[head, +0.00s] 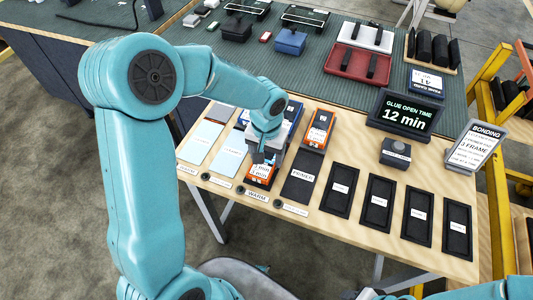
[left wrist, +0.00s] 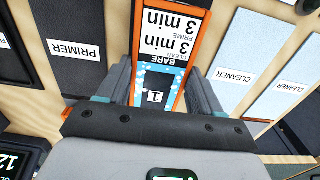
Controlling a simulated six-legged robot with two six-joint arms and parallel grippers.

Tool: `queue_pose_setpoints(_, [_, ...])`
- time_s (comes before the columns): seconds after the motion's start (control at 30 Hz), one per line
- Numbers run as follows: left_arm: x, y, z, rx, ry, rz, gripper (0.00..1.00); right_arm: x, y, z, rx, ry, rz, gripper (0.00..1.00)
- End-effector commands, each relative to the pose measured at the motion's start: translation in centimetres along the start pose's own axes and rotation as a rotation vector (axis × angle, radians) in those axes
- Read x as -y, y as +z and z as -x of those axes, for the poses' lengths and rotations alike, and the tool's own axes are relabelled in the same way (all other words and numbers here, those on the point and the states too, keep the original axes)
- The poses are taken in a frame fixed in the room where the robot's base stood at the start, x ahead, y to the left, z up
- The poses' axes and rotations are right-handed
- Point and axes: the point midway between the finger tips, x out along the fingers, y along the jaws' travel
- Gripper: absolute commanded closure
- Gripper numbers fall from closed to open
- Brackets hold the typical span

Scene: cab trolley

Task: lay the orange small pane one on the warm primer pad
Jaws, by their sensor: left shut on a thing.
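My left gripper (head: 262,157) points down over the row of pads and is shut on an orange-framed pane (head: 260,175). In the left wrist view the pane (left wrist: 167,50) sits between the two fingers and shows a "3 min" label, "BARE" and a "1". The pane lies over the place behind the "WARM" label (head: 257,195). The pad beneath it is hidden, and I cannot tell whether the pane touches it. A dark primer pad (head: 300,182) is bare just to the right; it also shows in the left wrist view (left wrist: 75,70). My right gripper is not in view.
Two light blue cleaner pads (head: 200,142) (head: 230,153) lie to the left. Another orange-framed pane (head: 319,128) lies behind the bare primer pad. Several black frames (head: 341,190) line the right side. A timer sign (head: 405,113) and a grey block (head: 395,151) stand behind them.

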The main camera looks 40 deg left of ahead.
Motion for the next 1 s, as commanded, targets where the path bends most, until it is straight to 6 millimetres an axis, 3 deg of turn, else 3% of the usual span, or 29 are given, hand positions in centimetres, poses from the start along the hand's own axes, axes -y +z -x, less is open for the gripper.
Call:
queue_pose_setpoints(0.37, [0.0,-0.1,-0.5,-0.002,0.000,0.001,0.78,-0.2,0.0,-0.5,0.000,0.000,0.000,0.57])
queue_pose_setpoints(0.4, [0.0,0.0,-0.3,-0.001,0.000,0.001,0.22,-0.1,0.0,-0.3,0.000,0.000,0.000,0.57])
queue_pose_setpoints(0.43, [0.0,0.0,-0.3,-0.001,0.000,0.001,0.12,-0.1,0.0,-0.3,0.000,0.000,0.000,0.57])
queue_pose_setpoints(0.47, [0.0,0.0,-0.3,-0.001,0.000,0.001,0.09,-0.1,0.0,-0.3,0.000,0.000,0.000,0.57])
queue_pose_setpoints(0.77, [0.0,0.0,0.0,-0.001,0.000,0.001,0.09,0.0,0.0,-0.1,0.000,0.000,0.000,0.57])
queue_pose_setpoints(0.87, [0.0,-0.1,0.8,-0.005,0.000,0.001,0.09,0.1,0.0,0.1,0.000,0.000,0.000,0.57])
queue_pose_setpoints(1.0, [0.0,-0.2,3.8,-0.009,0.001,0.001,0.09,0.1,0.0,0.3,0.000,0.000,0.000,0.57])
